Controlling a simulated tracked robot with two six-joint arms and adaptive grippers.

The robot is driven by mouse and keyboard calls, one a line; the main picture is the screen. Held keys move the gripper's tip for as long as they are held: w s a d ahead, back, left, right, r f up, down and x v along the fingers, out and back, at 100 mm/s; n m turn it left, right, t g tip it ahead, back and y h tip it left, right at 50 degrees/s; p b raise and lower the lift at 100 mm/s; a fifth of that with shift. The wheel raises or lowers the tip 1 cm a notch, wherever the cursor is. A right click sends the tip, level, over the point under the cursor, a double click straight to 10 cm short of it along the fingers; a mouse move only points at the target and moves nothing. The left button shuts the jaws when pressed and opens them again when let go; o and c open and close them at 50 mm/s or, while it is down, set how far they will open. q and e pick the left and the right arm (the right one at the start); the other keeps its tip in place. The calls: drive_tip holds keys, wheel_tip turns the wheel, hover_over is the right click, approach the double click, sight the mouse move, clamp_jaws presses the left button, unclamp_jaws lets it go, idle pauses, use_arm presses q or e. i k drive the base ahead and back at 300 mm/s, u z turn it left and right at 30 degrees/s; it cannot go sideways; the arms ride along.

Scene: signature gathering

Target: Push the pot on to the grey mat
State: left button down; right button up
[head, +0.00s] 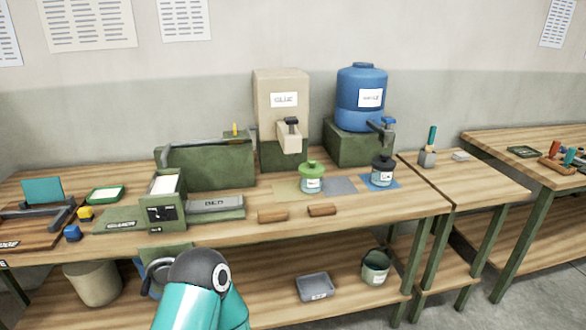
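A small pot with a green lid and a pale label (312,180) stands upright on the bench, at the right part of a yellowish mat (286,188). The grey mat (342,186) lies flat just right of it, with its surface bare. A second pot with a dark lid (382,176) stands on a blue mat (374,187) further right. A teal arm link of mine with a dark round joint rises from the bottom edge, left of centre, well in front of the pots. I see no fingertips of either gripper.
A beige glue dispenser (281,100) and a blue barrel (361,98) on green stands rise behind the mats. Two brown blocks (272,216) (322,210) lie in front of them. A green box with a dial (163,208) and a grey pad (215,204) are further left.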

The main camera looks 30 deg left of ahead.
sight(309, 184)
drive_tip(key=u, duration=0.15)
drive_tip(key=i, duration=1.15)
drive_tip(key=u, duration=0.1)
